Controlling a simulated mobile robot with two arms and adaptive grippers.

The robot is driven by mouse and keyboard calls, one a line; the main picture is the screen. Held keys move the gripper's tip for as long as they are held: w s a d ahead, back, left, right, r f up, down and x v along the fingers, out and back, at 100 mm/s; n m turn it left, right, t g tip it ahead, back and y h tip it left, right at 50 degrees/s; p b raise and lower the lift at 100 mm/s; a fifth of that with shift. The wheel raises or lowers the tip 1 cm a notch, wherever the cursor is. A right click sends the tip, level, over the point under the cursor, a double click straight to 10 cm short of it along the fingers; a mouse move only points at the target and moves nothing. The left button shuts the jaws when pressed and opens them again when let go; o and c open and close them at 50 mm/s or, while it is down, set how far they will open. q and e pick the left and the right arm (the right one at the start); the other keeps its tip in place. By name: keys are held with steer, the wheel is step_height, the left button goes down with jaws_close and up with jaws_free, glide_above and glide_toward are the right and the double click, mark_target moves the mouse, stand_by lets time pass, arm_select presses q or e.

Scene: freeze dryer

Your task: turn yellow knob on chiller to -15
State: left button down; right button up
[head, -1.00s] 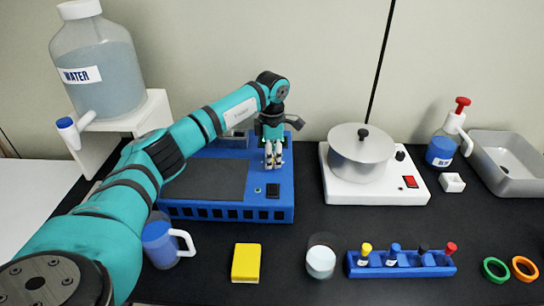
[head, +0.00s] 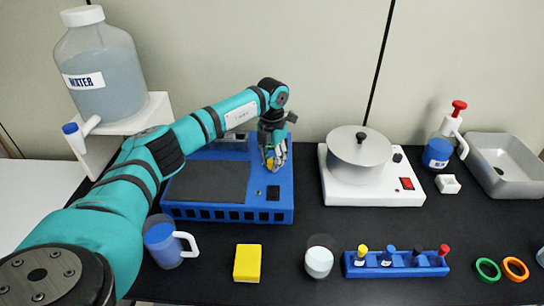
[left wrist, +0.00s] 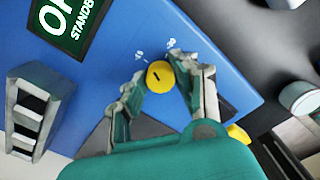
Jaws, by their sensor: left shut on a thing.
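The chiller (head: 285,178) is a blue box with a dark panel on top, at centre-left in the head view. Its yellow knob (left wrist: 160,77) shows in the left wrist view, with a short dark mark on its face and small white scale figures beside it, too blurred to read surely. My left gripper (left wrist: 162,72) has one finger on each side of the knob and is shut on it. In the head view my left gripper (head: 275,162) points down at the chiller's right part and mostly hides the knob (head: 269,163). My right gripper is not in view.
A white hot plate (head: 375,191) with a pot (head: 360,158) stands to the right. A water tank (head: 105,75) is at left; a blue mug (head: 162,248) and yellow sponge (head: 247,263) lie in front.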

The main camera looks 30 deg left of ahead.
mark_target(272, 160)
arm_select(q)
steer(key=shift+r+n+p, duration=0.1)
steer(key=shift+n+p, duration=0.55)
steer(key=shift+n, duration=1.55)
steer(key=c, duration=1)
jaws_free()
step_height(272, 160, up, 12)
steer(key=shift+f, duration=0.1)
